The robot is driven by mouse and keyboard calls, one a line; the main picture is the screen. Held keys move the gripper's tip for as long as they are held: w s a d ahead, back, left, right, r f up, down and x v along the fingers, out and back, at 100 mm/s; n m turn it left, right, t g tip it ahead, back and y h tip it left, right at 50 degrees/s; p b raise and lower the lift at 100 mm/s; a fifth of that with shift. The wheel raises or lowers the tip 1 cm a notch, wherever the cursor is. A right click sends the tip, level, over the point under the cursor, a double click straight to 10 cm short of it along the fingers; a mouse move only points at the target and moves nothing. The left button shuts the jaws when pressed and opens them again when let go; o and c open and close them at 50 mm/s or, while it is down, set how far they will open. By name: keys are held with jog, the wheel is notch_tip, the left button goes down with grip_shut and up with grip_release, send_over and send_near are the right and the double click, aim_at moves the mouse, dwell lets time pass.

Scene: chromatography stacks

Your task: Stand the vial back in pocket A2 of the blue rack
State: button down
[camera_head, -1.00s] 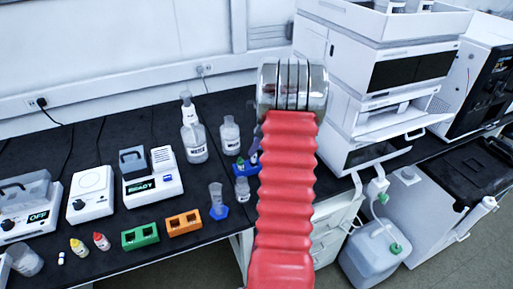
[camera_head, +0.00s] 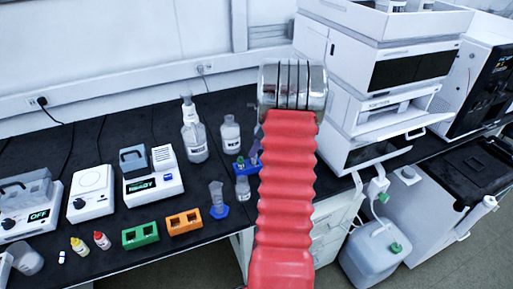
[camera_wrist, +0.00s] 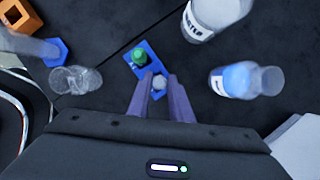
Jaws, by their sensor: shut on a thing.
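The blue rack (camera_wrist: 155,69) lies on the dark bench in the middle of the wrist view. In the head view the rack (camera_head: 252,163) is partly hidden behind my red arm. A green-capped vial (camera_wrist: 140,56) stands in its far pocket. My gripper (camera_wrist: 161,80) is shut on a vial with a pale cap (camera_wrist: 160,82), at the rack's near end. The vial's body is hidden below its cap, so I cannot tell whether it is in the pocket or above it. No pocket labels are readable.
A water bottle (camera_wrist: 213,14) and another bottle (camera_wrist: 246,80) stand to the right. Orange (camera_head: 183,222) and green (camera_head: 140,235) racks lie farther left.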

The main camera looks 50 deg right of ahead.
jog(key=shift+f, duration=1.05)
dwell(0.4)
jog(key=c, duration=1.5)
grip_release()
jog(key=shift+o, duration=0.5)
jog(key=shift+o, duration=1.4)
jog(key=shift+r, duration=0.1)
jog(key=shift+r, duration=3.4)
